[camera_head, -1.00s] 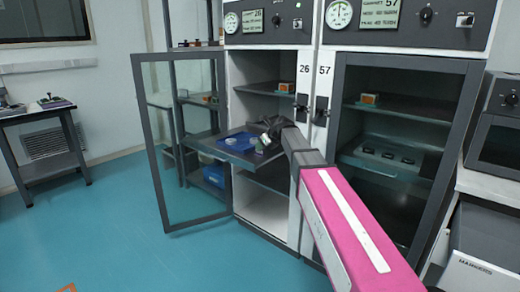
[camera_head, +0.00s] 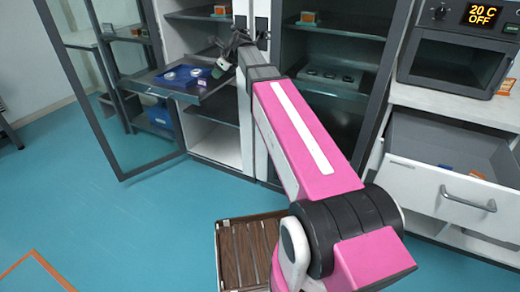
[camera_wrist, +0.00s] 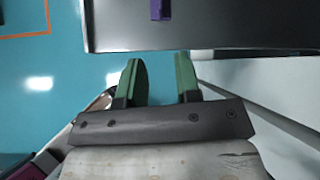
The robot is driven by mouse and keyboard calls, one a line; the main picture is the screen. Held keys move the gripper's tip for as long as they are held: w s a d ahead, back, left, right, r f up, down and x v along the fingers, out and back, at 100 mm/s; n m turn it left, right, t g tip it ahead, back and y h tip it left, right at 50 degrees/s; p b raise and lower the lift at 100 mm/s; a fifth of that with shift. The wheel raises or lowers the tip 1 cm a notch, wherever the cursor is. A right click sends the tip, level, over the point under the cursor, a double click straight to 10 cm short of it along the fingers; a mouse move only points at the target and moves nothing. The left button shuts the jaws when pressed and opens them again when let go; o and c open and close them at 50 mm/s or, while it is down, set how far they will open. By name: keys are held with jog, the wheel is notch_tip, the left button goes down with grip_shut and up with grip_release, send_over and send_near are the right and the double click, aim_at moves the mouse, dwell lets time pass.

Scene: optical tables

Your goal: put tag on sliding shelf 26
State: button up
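The sliding shelf (camera_head: 216,88) is pulled out of the left cabinet, whose glass door stands open. A small purple and white piece, which looks like the tag (camera_head: 201,82), lies on the shelf near its front edge. A purple piece (camera_wrist: 160,9) also shows on the dark shelf (camera_wrist: 230,28) in the wrist view. My gripper (camera_head: 220,69) is at the shelf's right side. In the wrist view my gripper (camera_wrist: 161,76) has its two green fingers apart with nothing between them, just off the shelf edge and facing the purple piece.
The open glass door (camera_head: 108,90) stands left. A closed glass-door cabinet (camera_head: 330,75) and an open drawer (camera_head: 440,185) are right. A brown slatted crate (camera_head: 229,225) is on the floor.

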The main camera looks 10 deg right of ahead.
jog(key=s+d+f+n+g+h, duration=0.1)
jog(key=s+d+f+n+h, duration=0.1)
jog(key=s+d+f+n, duration=0.3)
jog(key=s+d+f+n+g+h, duration=0.2)
jog(key=s+d+f+n, duration=0.3)
jog(key=s+f+n, duration=0.6)
jog(key=s+d+f+n+g+h, duration=0.2)
jog(key=s+d+f+n, duration=0.3)
jog(key=s+f, duration=0.6)
notch_tip(320, 180, down, 5)
jog(key=n, duration=0.2)
jog(key=shift+s+d+n+h, duration=0.25)
jog(key=shift+d+n+h, duration=0.05)
jog(key=shift+n, duration=0.1)
jog(key=shift+d+r, duration=0.1)
